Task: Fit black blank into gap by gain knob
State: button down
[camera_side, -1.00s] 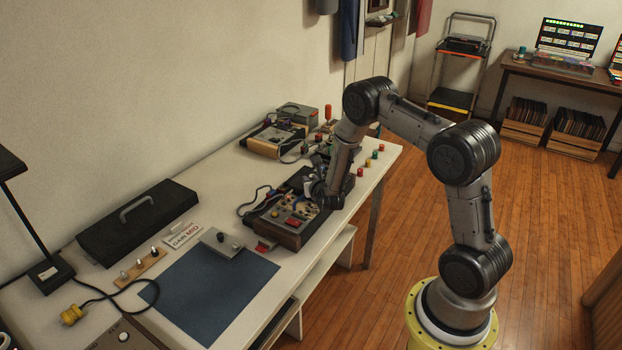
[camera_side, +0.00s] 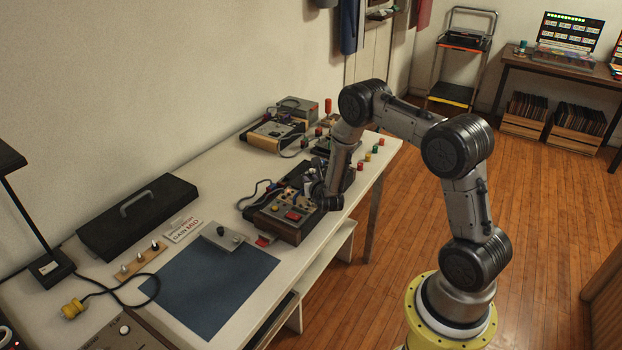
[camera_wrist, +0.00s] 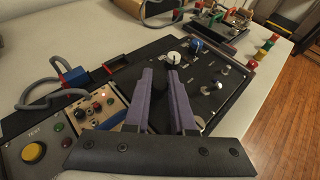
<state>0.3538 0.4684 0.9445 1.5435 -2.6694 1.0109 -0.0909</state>
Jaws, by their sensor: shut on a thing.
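My gripper (camera_wrist: 161,70) points down at a dark panel (camera_wrist: 218,62) with knobs. Its two purple fingers are close together, with a dark piece between them that I take for the black blank; its outline blends with the panel. A white knob (camera_wrist: 173,58) with a dark pointer stands just beyond the fingertips; I cannot read its label. A blue knob (camera_wrist: 196,46) is farther right. In the side view my gripper (camera_side: 322,200) is low over the right end of the console (camera_side: 290,225), and what it holds is hidden. I cannot make out the gap.
A yellow button (camera_wrist: 33,152) and a cream module (camera_wrist: 97,109) are at left, with grey cables (camera_wrist: 55,88) looping beside them.

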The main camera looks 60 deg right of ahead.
jog(key=shift+f, duration=0.35)
jog(key=c, duration=0.8)
grip_release()
jog(key=shift+o, duration=0.6)
jog(key=shift+a, duration=0.1)
jog(key=shift+w, duration=0.1)
jog(key=shift+a, duration=0.1)
jog(key=v, duration=1.3)
jog(key=shift+s+r, duration=0.2)
jog(key=shift+s, duration=0.25)
